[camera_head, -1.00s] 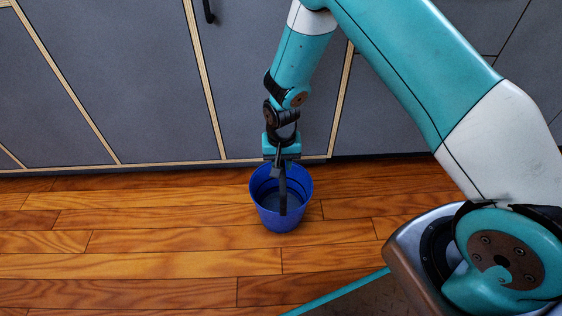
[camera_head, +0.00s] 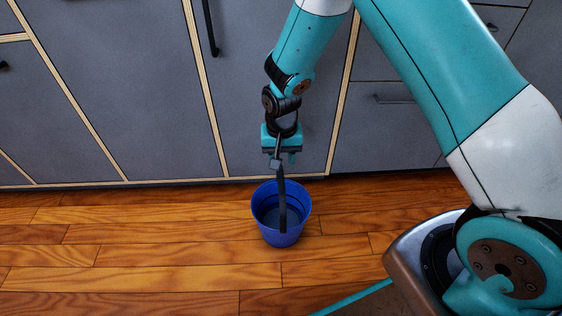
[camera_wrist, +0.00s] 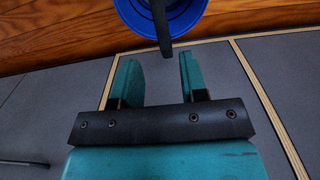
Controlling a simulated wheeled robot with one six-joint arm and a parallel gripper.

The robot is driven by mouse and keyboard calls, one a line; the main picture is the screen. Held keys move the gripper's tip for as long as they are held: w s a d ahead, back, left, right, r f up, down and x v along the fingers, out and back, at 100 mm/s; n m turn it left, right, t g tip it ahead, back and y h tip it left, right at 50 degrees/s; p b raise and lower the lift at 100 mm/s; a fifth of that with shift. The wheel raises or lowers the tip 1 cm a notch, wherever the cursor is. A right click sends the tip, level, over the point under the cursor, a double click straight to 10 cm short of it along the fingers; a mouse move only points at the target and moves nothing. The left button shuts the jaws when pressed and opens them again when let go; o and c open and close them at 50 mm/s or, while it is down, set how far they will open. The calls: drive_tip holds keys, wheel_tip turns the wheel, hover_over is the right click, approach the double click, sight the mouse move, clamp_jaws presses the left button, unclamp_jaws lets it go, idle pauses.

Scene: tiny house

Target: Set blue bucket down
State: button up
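The blue bucket (camera_head: 290,238) stands upright on the wooden floor in the head view, in front of the grey cabinets. Its dark handle (camera_head: 282,195) rises from it toward my gripper (camera_head: 284,159). My gripper is above the bucket, pointing down. In the wrist view my gripper (camera_wrist: 160,70) has its two teal fingers spread with an empty gap between them. The bucket (camera_wrist: 128,15) shows beyond the fingertips, cut off by the top edge. The handle's end (camera_wrist: 164,46) lies just past the fingertips, between their lines, with no finger seen touching it.
Grey cabinet fronts (camera_head: 110,90) with pale wood edges stand close behind the bucket. A black door handle (camera_head: 209,28) and a drawer handle (camera_head: 393,99) stick out from them. The wooden floor (camera_head: 150,252) is clear to the left of the bucket.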

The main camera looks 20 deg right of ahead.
drive_tip(key=s+a+r+n+y, duration=0.15)
drive_tip(key=s+r, duration=0.35)
drive_tip(key=r, duration=0.5)
drive_tip(key=s+a+r+n+y, duration=0.1)
drive_tip(key=s+a+r+n, duration=0.3)
drive_tip(key=r, duration=0.6)
drive_tip(key=s+r+n+y, duration=0.1)
drive_tip(key=s+r+n, duration=0.4)
drive_tip(key=s, duration=1)
wheel_tip(320, 180, up, 3)
drive_tip(key=shift+s+d+r+y, duration=0.15)
drive_tip(key=shift+s+d+y, duration=0.2)
drive_tip(key=shift+s+d, duration=0.05)
wheel_tip(320, 180, up, 41)
drive_tip(key=p, duration=4.1)
